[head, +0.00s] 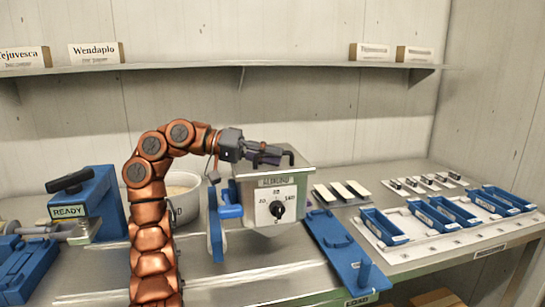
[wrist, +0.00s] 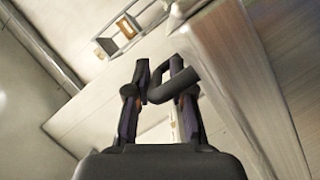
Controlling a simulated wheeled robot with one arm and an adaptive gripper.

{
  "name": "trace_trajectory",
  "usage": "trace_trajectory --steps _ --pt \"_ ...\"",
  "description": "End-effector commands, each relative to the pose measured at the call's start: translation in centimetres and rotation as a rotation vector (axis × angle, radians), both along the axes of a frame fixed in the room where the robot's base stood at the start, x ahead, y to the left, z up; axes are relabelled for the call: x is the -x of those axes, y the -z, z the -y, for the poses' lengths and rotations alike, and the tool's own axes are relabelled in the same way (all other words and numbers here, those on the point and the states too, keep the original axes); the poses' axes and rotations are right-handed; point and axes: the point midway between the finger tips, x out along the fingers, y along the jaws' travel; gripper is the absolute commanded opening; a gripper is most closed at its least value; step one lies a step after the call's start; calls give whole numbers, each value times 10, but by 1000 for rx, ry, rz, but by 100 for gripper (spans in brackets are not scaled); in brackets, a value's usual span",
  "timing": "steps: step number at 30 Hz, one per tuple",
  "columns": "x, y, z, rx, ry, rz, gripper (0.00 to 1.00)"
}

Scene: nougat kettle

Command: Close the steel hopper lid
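The steel hopper (head: 242,192) is a box with a dial on its front, standing on the bench in the middle of the head view. Its steel lid (head: 300,158) shows at the top, partly hidden behind my gripper; its exact angle is hard to tell. A dark bent handle (head: 291,155) sticks out at the lid. It also shows in the wrist view (wrist: 186,70), beside a broad pale steel panel. My gripper (head: 282,158) is at the handle. In the wrist view its two fingers (wrist: 160,72) stand apart with the handle bar between them; firm contact is unclear.
A white bowl (head: 183,180) stands behind my arm. A blue press marked READY (head: 88,205) is at left. A blue board (head: 335,245) lies right of the hopper, with a white tray (head: 420,252) of blue moulds farther right. A shelf (head: 200,67) runs above.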

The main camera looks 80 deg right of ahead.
Motion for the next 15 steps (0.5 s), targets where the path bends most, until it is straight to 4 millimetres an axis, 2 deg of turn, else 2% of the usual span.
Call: trace_trajectory --steps 10,15 --pt "-45 -10 -3 -1 -3 -1 23" --pt "-59 -13 -4 -2 -2 -2 23"
